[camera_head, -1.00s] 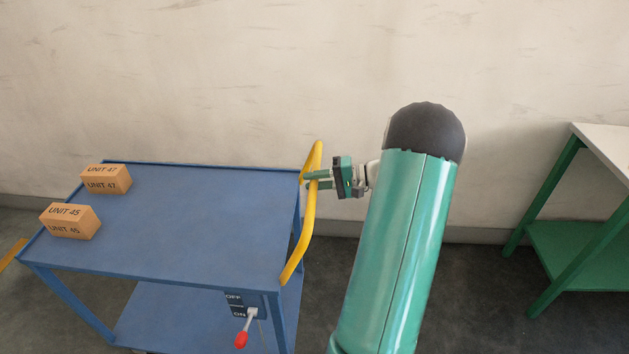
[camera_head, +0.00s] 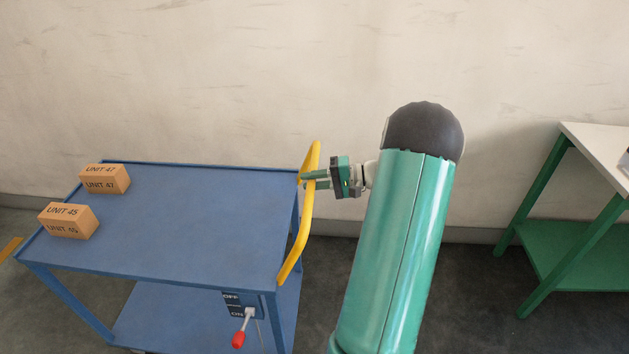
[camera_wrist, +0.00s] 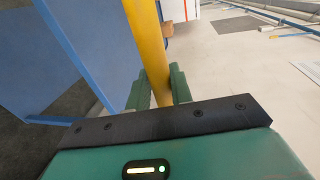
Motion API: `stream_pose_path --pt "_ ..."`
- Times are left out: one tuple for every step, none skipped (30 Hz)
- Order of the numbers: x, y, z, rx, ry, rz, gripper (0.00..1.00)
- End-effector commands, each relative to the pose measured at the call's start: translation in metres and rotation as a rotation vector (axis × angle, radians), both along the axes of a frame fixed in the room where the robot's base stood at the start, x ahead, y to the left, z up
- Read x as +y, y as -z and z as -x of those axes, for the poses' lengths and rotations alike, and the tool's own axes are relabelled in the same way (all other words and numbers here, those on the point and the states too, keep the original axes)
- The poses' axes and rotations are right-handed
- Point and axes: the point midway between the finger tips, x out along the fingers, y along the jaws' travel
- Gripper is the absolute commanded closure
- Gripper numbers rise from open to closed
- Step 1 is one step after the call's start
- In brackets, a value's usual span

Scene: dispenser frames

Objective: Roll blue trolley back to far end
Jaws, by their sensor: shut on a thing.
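The blue trolley (camera_head: 190,220) stands against the pale wall on the left of the head view, with its yellow handle (camera_head: 299,240) at its right end. My gripper (camera_head: 312,180) is shut on the far part of this handle. In the wrist view the yellow handle (camera_wrist: 146,40) runs between my green fingers (camera_wrist: 160,88), with the blue trolley top (camera_wrist: 85,45) to its left. Two orange boxes, marked UNIT 47 (camera_head: 105,179) and UNIT 45 (camera_head: 68,221), sit at the trolley's left end.
A lever with a red knob (camera_head: 238,339) hangs on the trolley's near side by an OFF/ON plate; the lever points down towards ON. A green table with a white top (camera_head: 595,150) stands at the right. Dark floor (camera_head: 460,280) lies between it and the trolley.

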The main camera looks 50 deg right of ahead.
Motion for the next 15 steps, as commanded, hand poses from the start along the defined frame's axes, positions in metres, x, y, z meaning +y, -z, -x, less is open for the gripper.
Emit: stream_pose_path --pt "-0.0049 0.0006 0.0046 0.005 0.011 0.004 1.00" --pt "-0.0051 0.0006 0.0047 0.005 0.011 0.004 1.00" --pt "-0.0053 0.0006 0.0050 0.005 0.012 0.004 1.00" --pt "-0.0054 0.0007 0.0051 0.005 0.012 0.004 1.00" --pt "-0.0055 0.0006 0.0053 0.005 0.012 0.004 1.00" --pt "-0.0059 0.0007 0.0056 0.004 0.013 0.004 0.76" --pt "-0.0059 0.0007 0.0057 0.004 0.013 0.004 0.71" --pt "-0.0059 0.0008 0.0056 0.005 0.012 0.004 0.65" --pt "-0.0055 0.0007 0.0053 0.005 0.012 0.004 0.58" --pt "-0.0052 0.0006 0.0050 0.004 0.011 0.003 0.58" --pt "-0.0049 0.0006 0.0048 0.004 0.010 0.003 0.58" --pt "-0.0047 0.0005 0.0046 0.003 0.009 0.004 0.58" --pt "-0.0046 0.0005 0.0046 0.003 0.008 0.003 0.58" --pt "-0.0046 0.0005 0.0046 0.003 0.008 0.003 0.58" --pt "-0.0046 0.0005 0.0046 0.003 0.008 0.003 0.58"
